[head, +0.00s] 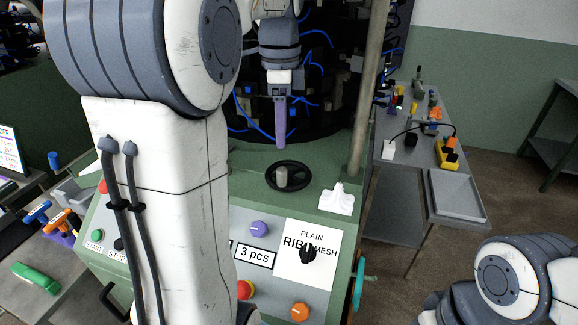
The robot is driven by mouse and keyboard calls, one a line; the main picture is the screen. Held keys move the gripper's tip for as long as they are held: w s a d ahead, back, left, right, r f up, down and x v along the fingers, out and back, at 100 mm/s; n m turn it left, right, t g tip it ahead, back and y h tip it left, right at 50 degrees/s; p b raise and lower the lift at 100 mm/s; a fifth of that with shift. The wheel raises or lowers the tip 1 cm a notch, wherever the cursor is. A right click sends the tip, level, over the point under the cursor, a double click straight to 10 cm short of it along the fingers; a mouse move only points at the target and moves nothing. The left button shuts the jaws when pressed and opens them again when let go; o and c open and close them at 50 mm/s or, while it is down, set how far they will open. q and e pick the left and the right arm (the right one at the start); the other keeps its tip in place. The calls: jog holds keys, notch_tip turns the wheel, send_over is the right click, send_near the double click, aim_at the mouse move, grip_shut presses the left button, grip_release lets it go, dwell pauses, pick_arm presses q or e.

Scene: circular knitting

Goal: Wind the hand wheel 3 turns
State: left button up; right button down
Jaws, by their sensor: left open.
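A black spoked wheel (274,182) with a grey upright hub lies flat on top of the green machine (325,230). A teal wheel (357,288) shows edge-on at the machine's right side; I cannot tell from the frame which of the two is the hand wheel. My left gripper (281,140) points down with purple fingers, just above and behind the black wheel in the picture, apparently apart from it. Its fingers overlap in this view; it is open, with nothing seen in it. My right gripper is out of view; only part of my right arm shows at lower right.
The front panel has an orange knob (300,312), a purple knob (259,228) and a black selector (308,253). A white holder (337,199) sits right of the black wheel. A grey post (369,85) rises nearby. A side table with a tray (457,194) stands right.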

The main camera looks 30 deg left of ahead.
aim_at(282, 169)
pick_arm(q)
notch_tip(282, 169, down, 10)
jog(key=shift+f, duration=0.1)
dwell(0.4)
